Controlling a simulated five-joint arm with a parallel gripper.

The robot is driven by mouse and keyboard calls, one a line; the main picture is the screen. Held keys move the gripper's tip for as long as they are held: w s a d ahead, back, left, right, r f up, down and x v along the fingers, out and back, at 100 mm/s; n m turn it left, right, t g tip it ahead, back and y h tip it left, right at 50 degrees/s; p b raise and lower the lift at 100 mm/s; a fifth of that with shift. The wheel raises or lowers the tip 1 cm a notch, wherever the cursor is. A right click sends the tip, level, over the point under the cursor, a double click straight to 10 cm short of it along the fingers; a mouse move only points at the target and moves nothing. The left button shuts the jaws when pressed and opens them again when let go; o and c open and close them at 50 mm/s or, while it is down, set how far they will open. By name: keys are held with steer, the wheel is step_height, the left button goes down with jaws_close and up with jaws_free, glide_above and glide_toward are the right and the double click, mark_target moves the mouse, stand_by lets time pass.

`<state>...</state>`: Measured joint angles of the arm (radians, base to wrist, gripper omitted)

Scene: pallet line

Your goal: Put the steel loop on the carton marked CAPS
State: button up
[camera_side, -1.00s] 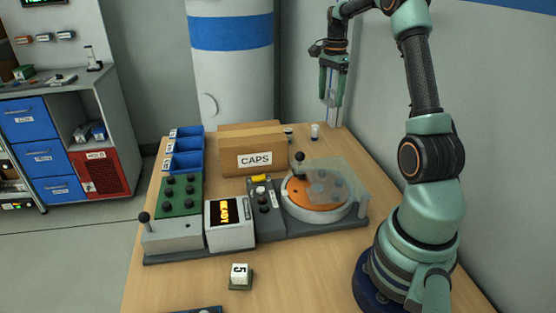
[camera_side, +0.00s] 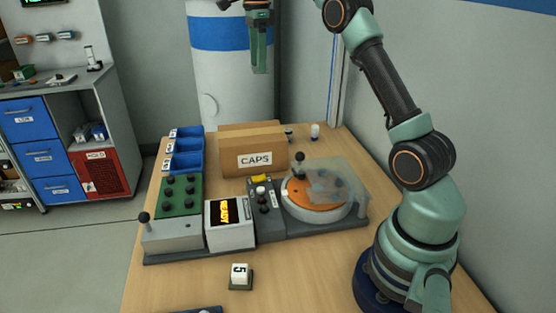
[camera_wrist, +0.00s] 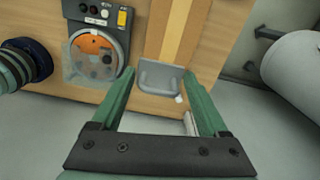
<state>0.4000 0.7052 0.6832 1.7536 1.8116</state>
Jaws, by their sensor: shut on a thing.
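The carton marked CAPS (camera_side: 252,160) stands on the table in the side view, closed, its label facing the camera. My gripper (camera_side: 260,70) is high above the carton's level, in front of the white drum. In the wrist view my gripper (camera_wrist: 160,84) has its green fingers on both sides of a grey metal piece, the steel loop (camera_wrist: 160,76), and is shut on it. The loop is not distinct in the side view. The carton's top (camera_wrist: 196,35) shows just beyond the loop in the wrist view, partly covered by it.
A base with an orange turntable (camera_side: 315,196) under a clear cover stands in front of the carton. Blue bins (camera_side: 188,160) are at its left.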

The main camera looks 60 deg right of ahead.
mark_target(261, 136)
step_height(261, 136, down, 19)
steer(key=shift+f, duration=0.15)
stand_by(0.5)
steer(key=shift+f, duration=0.1)
steer(key=o, duration=1.3)
steer(key=shift+o, duration=0.2)
